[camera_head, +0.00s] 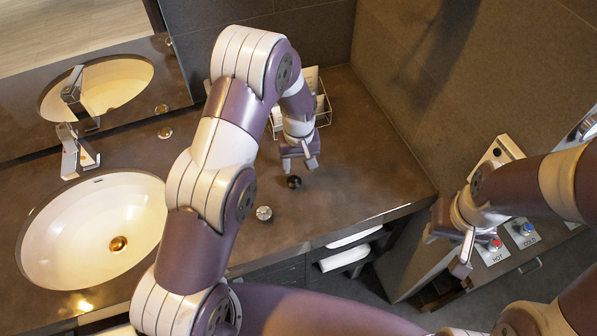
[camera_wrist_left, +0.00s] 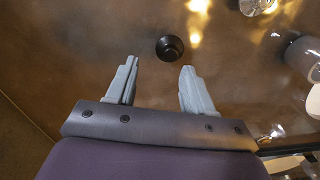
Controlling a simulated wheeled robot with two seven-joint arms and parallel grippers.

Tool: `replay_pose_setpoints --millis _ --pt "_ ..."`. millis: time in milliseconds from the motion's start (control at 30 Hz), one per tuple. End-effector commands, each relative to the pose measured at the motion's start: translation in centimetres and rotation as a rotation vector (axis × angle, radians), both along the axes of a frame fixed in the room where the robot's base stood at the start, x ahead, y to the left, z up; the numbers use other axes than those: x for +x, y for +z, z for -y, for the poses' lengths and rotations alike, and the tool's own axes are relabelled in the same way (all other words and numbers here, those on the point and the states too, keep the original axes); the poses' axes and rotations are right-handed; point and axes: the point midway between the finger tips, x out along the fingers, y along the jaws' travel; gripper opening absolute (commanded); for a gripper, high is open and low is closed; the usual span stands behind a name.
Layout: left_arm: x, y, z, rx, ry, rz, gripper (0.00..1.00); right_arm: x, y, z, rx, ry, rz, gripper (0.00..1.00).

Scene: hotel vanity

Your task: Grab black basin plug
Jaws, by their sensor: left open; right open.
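The black basin plug (camera_head: 294,182) sits on the brown vanity counter (camera_head: 350,180), to the right of the sink. It also shows in the left wrist view (camera_wrist_left: 170,47), just beyond the fingertips and between their lines. My left gripper (camera_head: 300,164) is open and empty above the counter, close to the plug and apart from it in the wrist view. Its two grey fingers (camera_wrist_left: 158,80) show there with a gap between them. My right gripper (camera_head: 455,253) is open and empty at the right, near a panel with hot and cold buttons.
A silver plug-like piece (camera_head: 264,213) lies left of the black plug. The white oval sink (camera_head: 60,235) with a brass drain and a faucet (camera_head: 78,155) is at the left. A wire rack (camera_head: 322,108) stands behind my left gripper. The counter right of the plug is clear.

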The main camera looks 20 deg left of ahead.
Motion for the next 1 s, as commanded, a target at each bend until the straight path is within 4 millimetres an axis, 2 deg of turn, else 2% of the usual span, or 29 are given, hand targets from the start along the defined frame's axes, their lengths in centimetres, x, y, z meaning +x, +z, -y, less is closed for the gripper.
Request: replay_pose_setpoints --millis 167,333,433,667,700,800,1000 --pt "0.0 -2.0 -0.1 0.0 0.0 -0.001 0.52 0.0 1.0 0.0 0.0 0.0 0.0 0.43" --pt "-0.2 -4.7 -0.4 0.001 0.0 -0.004 0.52 0.0 3.0 0.0 0.0 0.0 0.0 0.43" --pt "-0.1 -6.4 -0.4 0.0 -0.001 -0.002 0.52 0.0 3.1 0.0 0.0 0.0 0.0 0.43" --pt "-0.1 -7.1 -0.4 0.0 -0.001 0.002 0.52 0.0 3.0 0.0 0.0 0.0 0.0 0.43" --pt "-0.1 -7.1 -0.4 0.0 -0.001 0.002 0.5 0.0 3.0 0.0 0.0 0.0 0.0 0.43" --pt "-0.1 -7.1 -0.4 0.0 -0.002 0.002 0.22 0.0 3.0 0.0 0.0 0.0 0.0 0.43" --pt "-0.1 -7.1 -0.4 0.0 -0.002 0.002 0.21 0.0 3.0 0.0 0.0 0.0 0.0 0.43"
